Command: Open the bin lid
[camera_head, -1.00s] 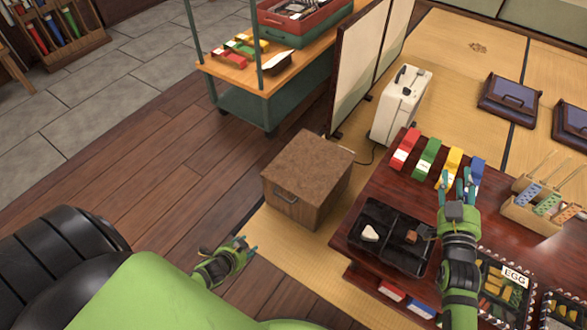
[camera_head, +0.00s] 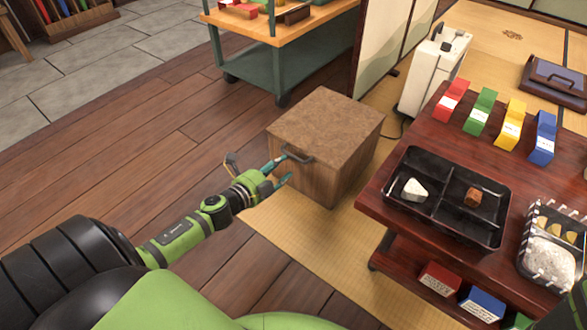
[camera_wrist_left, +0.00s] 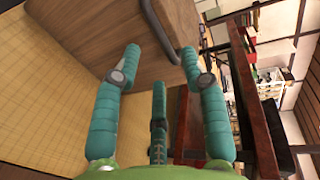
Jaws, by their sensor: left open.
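The bin (camera_head: 318,186) is a wooden box with a brown, cork-like lid (camera_head: 330,118), which lies shut on top. A grey handle (camera_head: 297,156) sits at the lid's front edge; in the left wrist view the handle (camera_wrist_left: 158,28) shows as a dark curved bar. My left gripper (camera_head: 283,168) is open and empty in front of the bin, its teal fingers pointing at the handle. In the left wrist view the spread fingers (camera_wrist_left: 160,56) are close to the handle. Whether a fingertip touches it I cannot tell. My right gripper is out of view.
A low dark red table (camera_head: 410,235) with a black divided tray (camera_head: 445,213) stands right of the bin. A white case (camera_head: 430,80) and a folding screen (camera_head: 390,45) are behind it. A green-framed cart (camera_head: 245,75) stands at the back. The wooden floor at left is clear.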

